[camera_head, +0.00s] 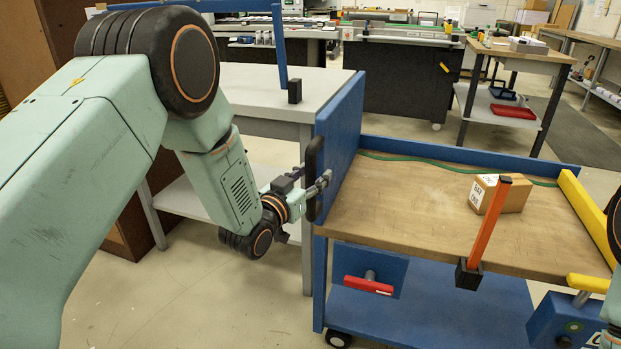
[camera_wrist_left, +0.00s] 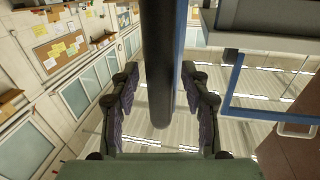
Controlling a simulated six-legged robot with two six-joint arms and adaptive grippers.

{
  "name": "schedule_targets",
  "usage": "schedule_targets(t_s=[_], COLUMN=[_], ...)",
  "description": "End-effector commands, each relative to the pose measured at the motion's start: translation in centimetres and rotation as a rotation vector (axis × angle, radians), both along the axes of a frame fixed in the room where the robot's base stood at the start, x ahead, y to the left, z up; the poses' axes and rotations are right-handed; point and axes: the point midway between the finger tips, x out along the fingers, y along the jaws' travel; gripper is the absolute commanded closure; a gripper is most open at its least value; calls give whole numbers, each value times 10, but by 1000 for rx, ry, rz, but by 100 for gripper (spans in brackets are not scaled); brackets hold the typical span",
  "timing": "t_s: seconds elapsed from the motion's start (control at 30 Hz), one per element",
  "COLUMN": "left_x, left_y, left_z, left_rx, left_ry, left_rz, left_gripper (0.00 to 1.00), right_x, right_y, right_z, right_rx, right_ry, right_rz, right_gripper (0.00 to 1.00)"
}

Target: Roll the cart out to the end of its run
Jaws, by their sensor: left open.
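The cart has a blue frame and a brown wooden top (camera_head: 415,215), and stands at the right in the head view. A tall blue panel (camera_head: 340,135) closes its left end. A black upright handle bar (camera_head: 314,178) is on the outer face of that panel. My left gripper (camera_head: 318,186) is at this bar, with its fingers open. In the left wrist view the dark bar (camera_wrist_left: 162,60) runs between the two spread fingers (camera_wrist_left: 162,112), with visible gaps on both sides. My right gripper is out of view; only part of my right arm shows at the right edge.
A small cardboard box (camera_head: 500,193) sits on the cart top, behind an orange post (camera_head: 490,222). A red handle (camera_head: 368,286) is below the top. A yellow bar (camera_head: 588,218) lies along the right end. A grey-white table (camera_head: 270,95) stands close behind the left end.

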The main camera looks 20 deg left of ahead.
Motion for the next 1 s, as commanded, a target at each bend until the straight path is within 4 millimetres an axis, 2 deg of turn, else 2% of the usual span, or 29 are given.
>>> schedule_targets(t_s=[0.1, 0.63, 1.0], left_x=[-1, -1, -2], left_y=[1, 1, 1], left_z=[0, 0, 0], left_rx=[0, 0, 0], left_ry=[0, 0, 0], left_rz=[1, 1, 1], left_gripper=[54, 99, 100], right_x=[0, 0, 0], right_y=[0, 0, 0], right_z=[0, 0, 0], right_rx=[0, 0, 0], right_ry=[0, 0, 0], right_rz=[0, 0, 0], right_gripper=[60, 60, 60])
